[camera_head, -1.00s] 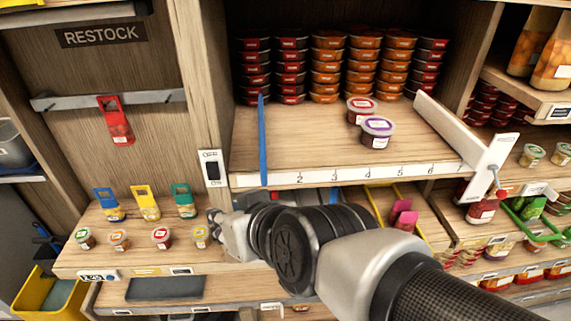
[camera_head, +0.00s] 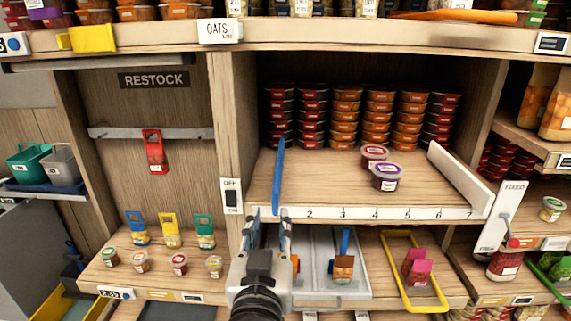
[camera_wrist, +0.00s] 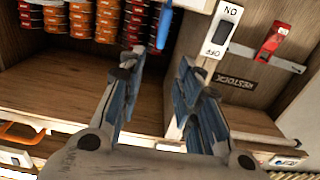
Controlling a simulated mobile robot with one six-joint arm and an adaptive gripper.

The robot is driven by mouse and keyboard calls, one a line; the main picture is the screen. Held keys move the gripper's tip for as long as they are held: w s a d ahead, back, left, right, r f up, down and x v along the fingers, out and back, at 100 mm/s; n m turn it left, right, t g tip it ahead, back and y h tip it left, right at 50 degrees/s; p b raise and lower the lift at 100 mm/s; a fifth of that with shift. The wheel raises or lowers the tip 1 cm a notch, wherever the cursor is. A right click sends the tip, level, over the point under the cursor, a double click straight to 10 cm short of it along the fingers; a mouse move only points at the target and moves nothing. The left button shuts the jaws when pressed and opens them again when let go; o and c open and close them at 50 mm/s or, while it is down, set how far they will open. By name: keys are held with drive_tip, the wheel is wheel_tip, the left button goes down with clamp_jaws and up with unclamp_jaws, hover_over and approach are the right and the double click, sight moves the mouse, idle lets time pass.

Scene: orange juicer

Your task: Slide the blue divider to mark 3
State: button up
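The blue divider (camera_head: 279,175) stands upright near the left end of the shelf, left of the 2 on the white number strip (camera_head: 375,213). Mark 3 (camera_head: 343,213) is to its right, with bare strip between. My gripper (camera_head: 266,232) is below and in front of the divider's front end, fingers pointing up. In the wrist view my gripper (camera_wrist: 160,68) is open and empty. The divider (camera_wrist: 165,28) shows there beyond the gap between the fingers, apart from them.
Two loose cups (camera_head: 386,177) sit on the shelf right of the divider, before stacked cups (camera_head: 346,115). A white fixed divider (camera_head: 459,180) closes the right end. A switch (camera_head: 231,196) is on the post at left. A grey tray (camera_head: 310,265) is below.

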sight(276, 180)
drive_tip(key=w, duration=1)
drive_tip(key=w+p, duration=0.1)
drive_tip(key=w, duration=0.5)
drive_tip(key=shift+d, duration=0.35)
drive_tip(key=shift+c, duration=0.2)
clamp_jaws()
